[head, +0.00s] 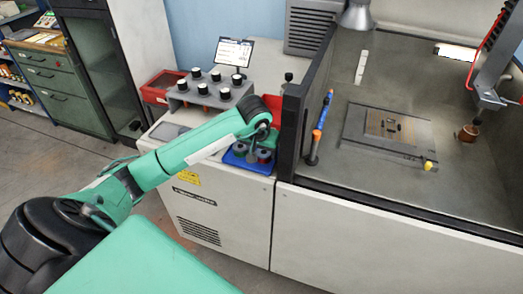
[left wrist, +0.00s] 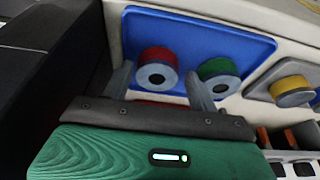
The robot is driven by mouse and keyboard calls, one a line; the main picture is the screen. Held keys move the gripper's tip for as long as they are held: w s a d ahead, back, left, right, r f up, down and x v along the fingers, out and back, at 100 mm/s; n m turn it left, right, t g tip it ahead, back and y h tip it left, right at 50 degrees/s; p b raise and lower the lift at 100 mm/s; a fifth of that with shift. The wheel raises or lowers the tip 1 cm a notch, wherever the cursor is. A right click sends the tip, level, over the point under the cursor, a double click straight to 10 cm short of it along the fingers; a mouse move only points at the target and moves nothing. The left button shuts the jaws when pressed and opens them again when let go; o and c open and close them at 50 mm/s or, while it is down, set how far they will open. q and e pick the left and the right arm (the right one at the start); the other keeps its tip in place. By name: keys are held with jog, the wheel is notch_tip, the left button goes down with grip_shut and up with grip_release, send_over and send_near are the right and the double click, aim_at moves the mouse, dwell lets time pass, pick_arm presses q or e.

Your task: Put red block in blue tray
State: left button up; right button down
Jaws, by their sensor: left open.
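The red block (left wrist: 157,66), a short round piece with a grey top face and a dark centre hole, stands on the blue tray (left wrist: 205,30). A similar green block (left wrist: 217,70) stands on the tray to its right in the left wrist view. My left gripper (left wrist: 160,80) is open, with one finger on each side of the red block; the right finger is between the red and green blocks. I cannot tell if the fingers touch it. In the head view the left gripper (head: 253,153) is over the blue tray (head: 236,160), partly hiding the blocks. My right gripper is not in view.
A yellow block (left wrist: 291,90) stands beside the tray on a grey pad. A grey rack (head: 208,94) with several black-topped pieces stands behind, next to a red bin (head: 160,87). A dark-framed glass panel (head: 290,130) rises close to the right of the gripper.

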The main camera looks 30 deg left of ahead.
pick_arm(q)
jog(key=shift+d, duration=0.15)
jog(key=shift+r, duration=0.45)
jog(key=b+v, duration=0.3)
jog(key=v, duration=0.8)
jog(key=shift+s+r, duration=0.15)
jog(key=shift+s, duration=0.1)
